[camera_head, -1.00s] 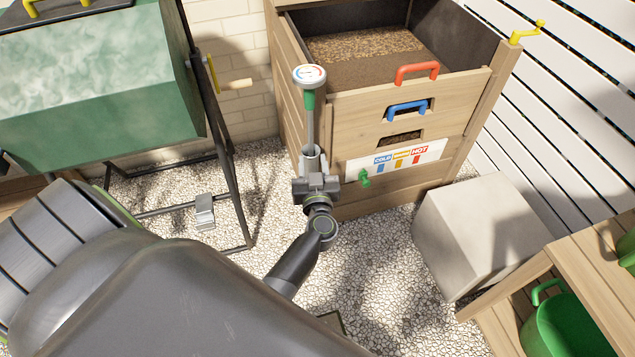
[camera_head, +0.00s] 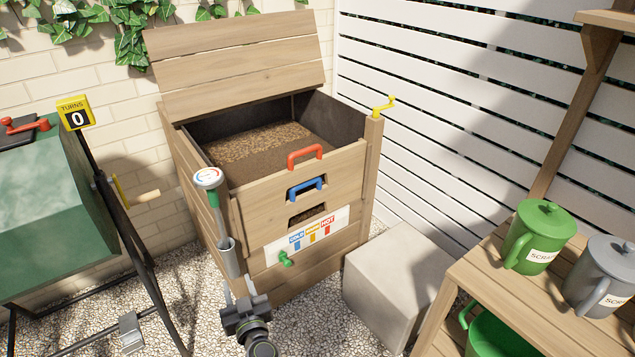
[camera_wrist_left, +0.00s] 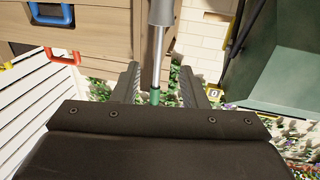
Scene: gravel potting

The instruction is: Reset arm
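A compost thermometer with a round white dial (camera_head: 207,177) and green neck stands upright in a grey tube (camera_head: 230,258) at the front left corner of the wooden compost bin (camera_head: 290,212). My left gripper (camera_head: 240,288) is below the tube in the head view. In the left wrist view, its two dark fingers (camera_wrist_left: 155,88) are spread apart, with the tube and the thermometer's green neck (camera_wrist_left: 155,97) showing between them. A clear gap lies on each side, and nothing is gripped. The dial is hidden there behind the gripper body. My right gripper is not in view.
A green tumbler (camera_head: 50,210) on a black frame stands at the left. A pale stone block (camera_head: 395,285) stands right of the bin. A wooden shelf (camera_head: 470,275) with a green canister (camera_head: 538,237) and a grey one (camera_head: 600,275) is at right. Gravel covers the ground.

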